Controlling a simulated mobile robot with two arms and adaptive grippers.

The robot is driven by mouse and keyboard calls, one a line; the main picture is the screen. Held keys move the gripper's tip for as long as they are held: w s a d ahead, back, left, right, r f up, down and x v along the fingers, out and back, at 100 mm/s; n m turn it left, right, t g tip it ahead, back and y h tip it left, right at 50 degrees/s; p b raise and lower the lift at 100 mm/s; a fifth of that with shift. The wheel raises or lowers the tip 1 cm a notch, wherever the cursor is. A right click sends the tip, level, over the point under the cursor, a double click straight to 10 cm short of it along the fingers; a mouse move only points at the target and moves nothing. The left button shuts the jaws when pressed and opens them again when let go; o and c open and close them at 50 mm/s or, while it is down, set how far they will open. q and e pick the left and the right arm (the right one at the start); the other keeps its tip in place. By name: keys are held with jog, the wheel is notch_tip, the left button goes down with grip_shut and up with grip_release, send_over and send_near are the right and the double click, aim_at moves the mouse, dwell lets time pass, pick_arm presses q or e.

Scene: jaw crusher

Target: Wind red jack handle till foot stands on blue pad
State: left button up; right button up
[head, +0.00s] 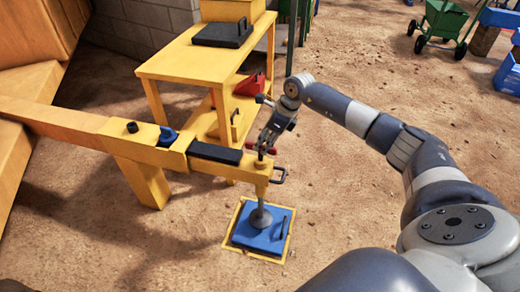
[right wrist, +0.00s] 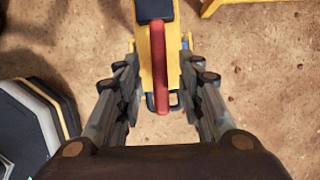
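The yellow beam (head: 85,122) runs in from the left, and the jack is at its right end. The red jack handle (right wrist: 159,68) lies between the fingers of my right gripper (right wrist: 163,80) in the right wrist view, with gaps on both sides. In the head view my right gripper (head: 270,140) is above the beam end and hides most of the handle. The grey jack foot (head: 261,218) hangs below on its rod, over the blue pad (head: 258,238). I cannot tell whether they touch. My left gripper is out of view.
A yellow bench (head: 185,62) with a lower shelf stands behind the beam, with a red item (head: 250,85) on it. A yellow frame (head: 235,247) borders the pad. A green cart (head: 441,22) and a blue crate (head: 508,78) are at the far right. Sandy ground around is clear.

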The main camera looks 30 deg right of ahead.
aim_at(261, 149)
jog(key=shift+b+x, duration=0.3)
jog(key=shift+x, duration=1.6)
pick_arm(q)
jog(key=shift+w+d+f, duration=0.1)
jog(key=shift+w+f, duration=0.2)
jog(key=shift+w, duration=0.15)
pick_arm(e)
grip_shut()
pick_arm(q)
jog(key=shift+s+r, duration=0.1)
pick_arm(e)
jog(key=shift+r, duration=0.1)
